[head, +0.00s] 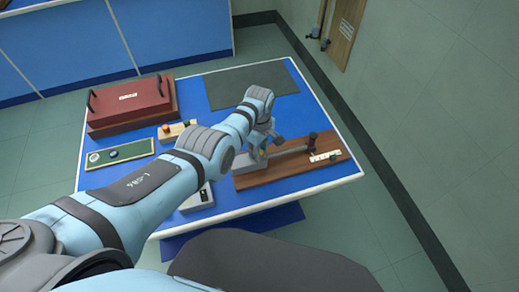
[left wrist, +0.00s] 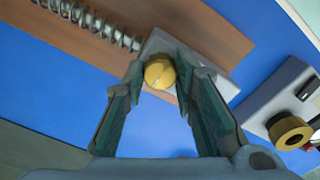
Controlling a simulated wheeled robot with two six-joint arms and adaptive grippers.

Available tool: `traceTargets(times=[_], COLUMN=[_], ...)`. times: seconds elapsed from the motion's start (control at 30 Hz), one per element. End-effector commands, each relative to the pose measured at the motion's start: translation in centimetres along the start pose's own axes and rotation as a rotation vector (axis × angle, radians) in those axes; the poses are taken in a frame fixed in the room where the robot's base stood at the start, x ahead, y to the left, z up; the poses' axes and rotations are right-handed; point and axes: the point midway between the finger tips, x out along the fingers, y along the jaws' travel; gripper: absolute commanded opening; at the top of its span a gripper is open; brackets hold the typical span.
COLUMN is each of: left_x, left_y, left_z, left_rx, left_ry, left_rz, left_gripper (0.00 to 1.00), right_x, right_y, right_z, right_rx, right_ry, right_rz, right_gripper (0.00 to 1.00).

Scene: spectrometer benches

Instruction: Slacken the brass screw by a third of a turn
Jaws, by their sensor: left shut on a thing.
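The brass screw (left wrist: 160,72) shows as a round yellow head with a pale mark, at the top centre of the left wrist view. My left gripper (left wrist: 159,76) is shut on it, one fingertip at each side. The screw sits at a grey block (left wrist: 195,48) on a brown wooden board (left wrist: 225,30). A coiled spring (left wrist: 90,20) runs from the block to the upper left. In the head view my left gripper (head: 262,147) is over the left end of the board (head: 290,172), and my arm hides much of that area. My right gripper is not in view.
A grey box with a brass-coloured knob (left wrist: 290,132) lies close to the right of my left gripper. On the blue table (head: 330,115) are a red-brown case (head: 130,100), a green panel (head: 120,154) and a dark mat (head: 235,90). A dark post (head: 312,142) stands on the board.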

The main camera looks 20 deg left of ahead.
Motion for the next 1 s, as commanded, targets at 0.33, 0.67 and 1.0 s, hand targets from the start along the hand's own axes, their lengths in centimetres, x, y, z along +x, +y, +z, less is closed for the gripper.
traceTargets(times=[0.33,0.67,1.0], left_x=[0.2,0.2,0.04], left_y=[-0.22,-0.21,-0.07], left_z=[0.05,0.05,0.01], left_rx=[-0.041,-0.04,-0.039], left_ry=[-0.002,-0.002,-0.001], left_rz=[-0.006,-0.006,-0.002], left_gripper=[0.0,0.38,0.46], right_x=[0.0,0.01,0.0], right_y=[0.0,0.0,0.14], right_z=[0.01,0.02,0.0], right_rx=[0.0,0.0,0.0], right_ry=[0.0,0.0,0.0], right_rz=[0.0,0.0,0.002], right_gripper=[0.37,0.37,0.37])
